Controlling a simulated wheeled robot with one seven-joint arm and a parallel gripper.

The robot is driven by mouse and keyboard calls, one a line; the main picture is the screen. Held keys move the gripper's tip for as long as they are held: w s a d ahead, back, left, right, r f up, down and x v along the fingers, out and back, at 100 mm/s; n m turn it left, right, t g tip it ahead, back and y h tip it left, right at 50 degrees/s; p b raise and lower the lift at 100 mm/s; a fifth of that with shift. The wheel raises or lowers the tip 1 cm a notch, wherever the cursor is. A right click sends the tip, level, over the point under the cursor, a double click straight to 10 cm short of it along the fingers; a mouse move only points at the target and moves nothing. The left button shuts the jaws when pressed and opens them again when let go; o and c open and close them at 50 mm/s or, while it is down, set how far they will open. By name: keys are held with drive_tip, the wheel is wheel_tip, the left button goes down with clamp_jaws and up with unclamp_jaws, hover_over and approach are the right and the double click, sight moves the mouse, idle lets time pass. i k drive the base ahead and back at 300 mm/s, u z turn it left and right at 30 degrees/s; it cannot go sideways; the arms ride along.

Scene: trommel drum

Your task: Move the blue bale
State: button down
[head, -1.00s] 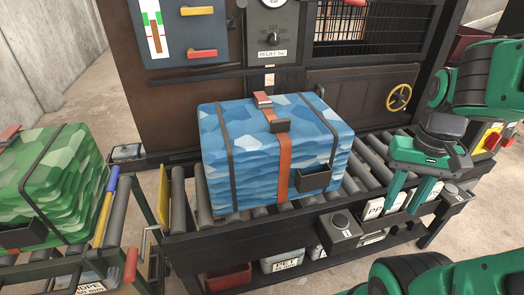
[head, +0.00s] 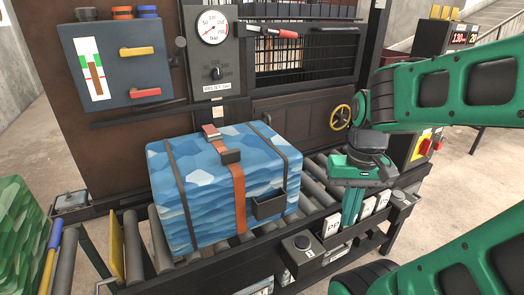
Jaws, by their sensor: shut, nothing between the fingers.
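The blue bale (head: 205,185) is a patterned blue block with dark straps and one orange strap with a buckle on top. It sits upright on the roller conveyor (head: 313,192), and a small dark pocket (head: 268,205) is on its front face. My gripper (head: 350,222) is to the right of the bale, apart from it. Its green fingers point down over the conveyor's front right part, close together and holding nothing.
A control panel (head: 118,65), a pressure gauge (head: 212,27) and a yellow handwheel (head: 340,118) are on the machine behind. A green bale (head: 20,235) is at the left edge.

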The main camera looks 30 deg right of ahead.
sight(201, 201)
drive_tip(key=u, duration=1.8)
drive_tip(key=k, duration=0.95)
drive_tip(key=z, duration=1.85)
drive_tip(key=i, duration=1.05)
